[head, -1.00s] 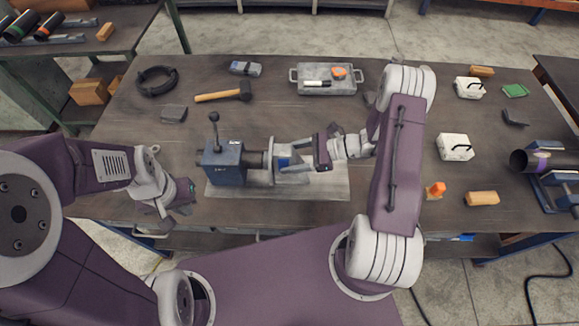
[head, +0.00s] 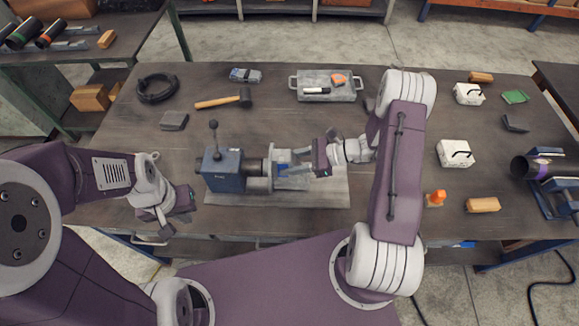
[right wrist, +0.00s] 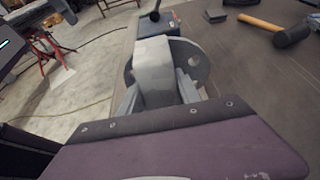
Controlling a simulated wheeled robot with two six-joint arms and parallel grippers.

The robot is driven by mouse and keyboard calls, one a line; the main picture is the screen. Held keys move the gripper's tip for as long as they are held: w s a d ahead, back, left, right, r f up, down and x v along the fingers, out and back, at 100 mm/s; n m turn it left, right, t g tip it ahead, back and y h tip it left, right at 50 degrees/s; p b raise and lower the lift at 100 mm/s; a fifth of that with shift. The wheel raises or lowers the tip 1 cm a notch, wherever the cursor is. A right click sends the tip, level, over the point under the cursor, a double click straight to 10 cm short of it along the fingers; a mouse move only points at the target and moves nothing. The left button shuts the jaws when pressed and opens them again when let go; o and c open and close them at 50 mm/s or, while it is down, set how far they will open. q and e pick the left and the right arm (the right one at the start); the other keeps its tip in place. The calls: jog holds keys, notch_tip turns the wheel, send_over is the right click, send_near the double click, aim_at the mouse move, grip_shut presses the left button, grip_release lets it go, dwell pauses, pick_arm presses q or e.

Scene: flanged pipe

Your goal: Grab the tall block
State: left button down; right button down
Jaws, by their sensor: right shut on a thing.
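A pale grey upright block (right wrist: 155,65) stands between the two grey fingers of my right gripper in the right wrist view. A round grey flange with holes (right wrist: 199,66) is right behind it. In the head view, my right gripper (head: 292,164) reaches in from the right at the flange end of the blue pipe stand (head: 222,172), shut on the block. The block is mostly hidden there by the gripper and the flange. My left gripper (head: 180,206) is at the table's front left, apart from the stand. Its fingers are not clear.
A black-headed hammer (head: 225,101), a grey tray (head: 327,86) and a coiled black cable (head: 157,84) lie behind the stand. White boxes, an orange-topped item (head: 435,198) and a wooden block (head: 483,205) are to the right. The table between the tray and the stand is mostly clear.

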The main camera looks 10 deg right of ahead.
aim_at(292, 157)
notch_tip(292, 157, up, 3)
jog(key=shift+r+b, duration=0.15)
jog(key=shift+b, duration=0.15)
jog(key=s+d+r+b, duration=0.1)
jog(key=s+d+r, duration=0.3)
jog(key=s+r, duration=0.3)
jog(key=s, duration=0.4)
jog(key=shift+d+f, duration=0.1)
